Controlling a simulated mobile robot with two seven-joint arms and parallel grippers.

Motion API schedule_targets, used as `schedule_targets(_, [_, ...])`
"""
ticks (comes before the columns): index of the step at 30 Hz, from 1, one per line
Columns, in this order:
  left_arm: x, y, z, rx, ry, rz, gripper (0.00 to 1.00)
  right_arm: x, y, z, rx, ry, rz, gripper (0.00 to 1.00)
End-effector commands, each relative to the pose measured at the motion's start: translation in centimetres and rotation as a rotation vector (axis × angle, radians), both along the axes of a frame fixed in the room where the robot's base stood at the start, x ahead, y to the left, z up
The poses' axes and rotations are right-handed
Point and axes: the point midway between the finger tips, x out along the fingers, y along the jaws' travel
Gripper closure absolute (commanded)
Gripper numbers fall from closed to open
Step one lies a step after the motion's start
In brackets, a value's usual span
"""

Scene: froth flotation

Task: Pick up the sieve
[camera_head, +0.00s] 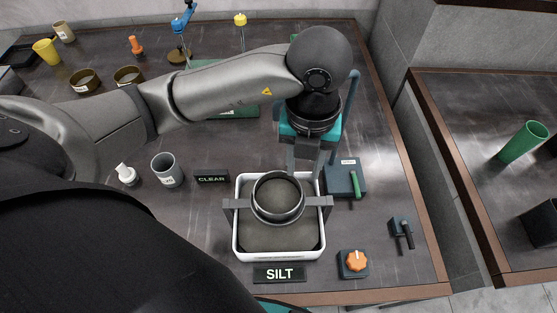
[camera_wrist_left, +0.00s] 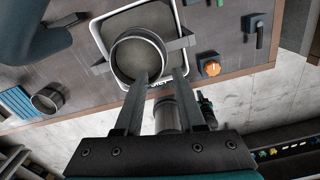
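The sieve (camera_head: 278,218) is a dark grey ring with a bar handle on each side. It rests over the white tray (camera_head: 236,243) behind the SILT sign (camera_head: 279,274), its handles crossing the tray's side rims. In the left wrist view the sieve (camera_wrist_left: 138,60) shows partly behind my fingers. My left gripper (camera_head: 308,165) points down just behind the sieve's back rim, its fingers apart with nothing between them. In the left wrist view the open left gripper (camera_wrist_left: 160,78) has one finger overlapping the ring and the other near a handle; contact cannot be told. My right gripper is not in view.
A block with a green lever (camera_head: 345,178) stands right of the tray, and an orange knob (camera_head: 354,261) stands at front right. A grey cup (camera_head: 166,170) and the CLEAR sign (camera_head: 211,179) are to the left. The table's right edge is near.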

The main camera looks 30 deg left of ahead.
Motion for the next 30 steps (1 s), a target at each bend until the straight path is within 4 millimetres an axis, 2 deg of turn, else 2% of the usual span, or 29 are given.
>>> schedule_targets(1, [-0.1, 0.1, -1.4, 0.003, 0.007, 0.003, 0.61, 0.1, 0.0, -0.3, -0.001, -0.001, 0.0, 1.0])
schedule_targets(3, [-0.1, 0.1, -2.6, 0.002, 0.006, 0.001, 0.61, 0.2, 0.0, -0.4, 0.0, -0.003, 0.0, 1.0])
schedule_targets(11, [0.0, 0.0, -4.7, 0.002, 0.002, 0.0, 0.61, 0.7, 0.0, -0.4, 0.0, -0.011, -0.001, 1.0])
schedule_targets(21, [-0.1, 0.0, -9.1, 0.001, 0.003, 0.0, 0.61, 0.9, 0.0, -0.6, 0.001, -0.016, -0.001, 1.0])
schedule_targets(30, [0.0, 0.0, -9.5, 0.001, 0.0, -0.001, 0.61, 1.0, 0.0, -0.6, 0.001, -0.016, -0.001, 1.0])
